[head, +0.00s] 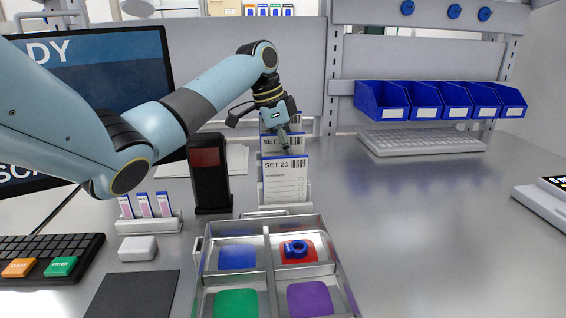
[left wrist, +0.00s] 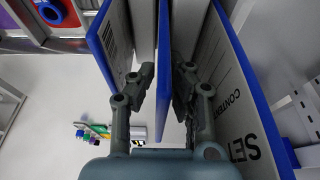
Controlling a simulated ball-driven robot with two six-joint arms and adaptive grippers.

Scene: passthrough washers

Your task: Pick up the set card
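Several set cards with blue top edges stand upright one behind another in a holder; the front card (head: 285,181) reads "SET 21". My left gripper (head: 284,132) reaches down over the cards behind it. In the left wrist view, its two fingers (left wrist: 163,68) are partly spread, with the blue edge of one middle card (left wrist: 163,30) between them. A gap shows beside the left finger, so they do not look clamped. A larger card face (left wrist: 237,90) is at the right. My right gripper is in neither view.
A metal tray (head: 268,228) with coloured compartments is in front of the cards; a blue ring (head: 295,248) lies in its red one. A dark scanner-like post (head: 209,173) stands close left. Blue bins (head: 382,101) hang at the back right.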

